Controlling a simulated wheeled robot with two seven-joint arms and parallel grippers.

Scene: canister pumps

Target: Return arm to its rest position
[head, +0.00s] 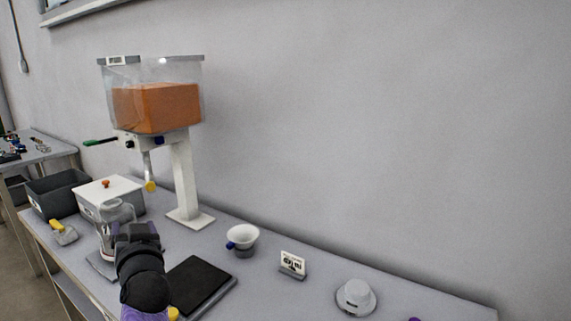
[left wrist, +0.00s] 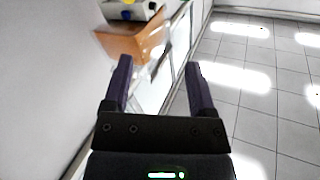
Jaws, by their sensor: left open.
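My left arm comes up from the bottom of the head view, and its black left gripper (head: 138,232) is over the table, in front of a clear jar (head: 115,213). In the head view its fingers are mostly hidden. In the left wrist view the left gripper (left wrist: 160,78) has its two dark fingers wide apart with nothing held between them. The pump's tank of orange content shows beyond the fingers there (left wrist: 130,42). My right gripper is not in view.
The dispenser (head: 157,105) stands on a white post at the back. A white box (head: 118,188), grey bin (head: 60,192), black pad (head: 200,282), white funnel cup (head: 242,237), small sign (head: 292,262) and round grey-white object (head: 355,297) are on the table. A purple bit shows at the bottom edge.

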